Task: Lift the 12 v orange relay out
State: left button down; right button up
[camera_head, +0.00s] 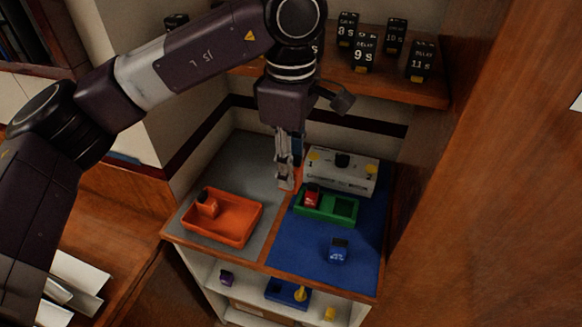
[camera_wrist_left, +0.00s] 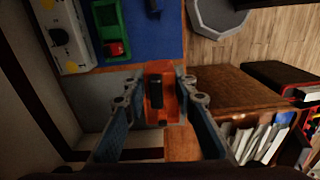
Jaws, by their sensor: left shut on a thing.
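My left gripper (camera_head: 287,182) points down over the shelf top, between the orange tray and the green tray. It is shut on an orange relay (camera_wrist_left: 160,92), seen between the two fingers in the left wrist view with a dark strip on it. In the head view only slivers of its orange (camera_head: 298,177) show, and its voltage marking cannot be read. An orange tray (camera_head: 228,237) on the grey mat holds another orange block with a dark top (camera_head: 207,207). My right gripper is not in view.
A green tray (camera_head: 344,210) with a red relay (camera_head: 312,195) stands on the blue mat (camera_head: 301,253), beside a blue relay (camera_head: 338,250). A grey-white box (camera_head: 333,184) stands behind. Black labelled relays (camera_head: 421,60) line the upper shelf. A wooden panel bounds the right.

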pick_arm(q)
jog(key=shift+r+p, duration=0.8)
jog(key=shift+r, duration=0.8)
